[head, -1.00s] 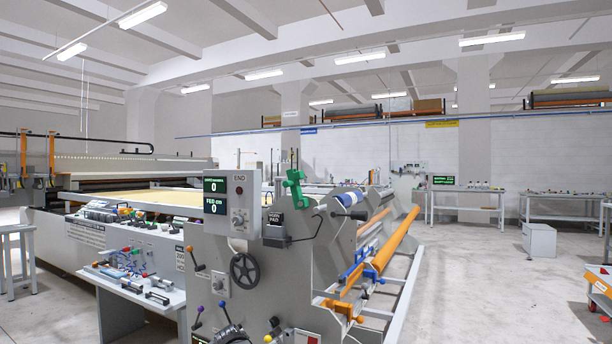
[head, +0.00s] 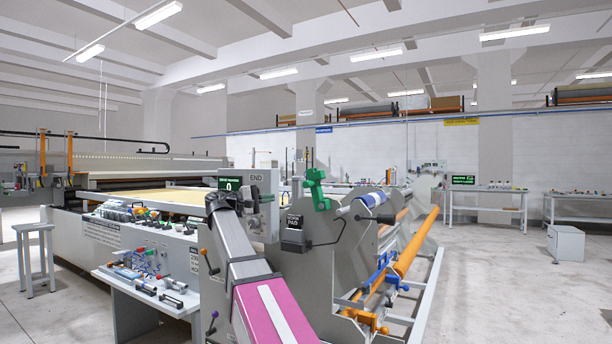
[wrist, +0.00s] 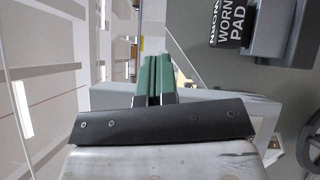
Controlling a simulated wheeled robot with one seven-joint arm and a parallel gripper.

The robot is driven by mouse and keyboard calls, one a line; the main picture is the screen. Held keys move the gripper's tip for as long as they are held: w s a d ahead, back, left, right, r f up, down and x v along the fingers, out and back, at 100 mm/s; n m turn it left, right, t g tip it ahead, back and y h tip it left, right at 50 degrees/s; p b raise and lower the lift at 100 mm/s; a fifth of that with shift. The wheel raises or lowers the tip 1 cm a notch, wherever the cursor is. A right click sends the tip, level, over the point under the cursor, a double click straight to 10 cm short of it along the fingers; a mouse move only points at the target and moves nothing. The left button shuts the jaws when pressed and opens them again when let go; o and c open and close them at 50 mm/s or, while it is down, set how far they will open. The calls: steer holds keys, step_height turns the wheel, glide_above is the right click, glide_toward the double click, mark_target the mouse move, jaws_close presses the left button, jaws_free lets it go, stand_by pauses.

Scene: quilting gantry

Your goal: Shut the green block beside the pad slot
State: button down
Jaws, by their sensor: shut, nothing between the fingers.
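The green block (head: 317,190) stands at the top of the grey end plate in the head view, with a stepped, bracket-like shape. The black pad slot labelled WORN PAD (head: 293,236) is just below and left of it; it also shows at the top right of the wrist view (wrist: 232,25). My gripper (wrist: 158,60) is shut in the wrist view, its dull-green fingers together and empty. In the head view my arm's far end covers part of the END panel, left of the block and apart from it. I cannot make out the block itself in the wrist view.
The END control box (head: 262,200) and handwheel (wrist: 311,145) are close to my arm. A side shelf (head: 150,285) holds small tools. Open floor lies at the right.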

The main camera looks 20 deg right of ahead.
step_height(320, 180, up, 7)
steer(key=s+m+g+h, duration=0.1)
steer(key=s+g, duration=0.1)
steer(key=w+x, duration=0.1)
steer(key=x, duration=0.9)
steer(key=shift+s, duration=0.25)
steer(key=shift+d+m, duration=0.15)
steer(key=shift+m, duration=0.15)
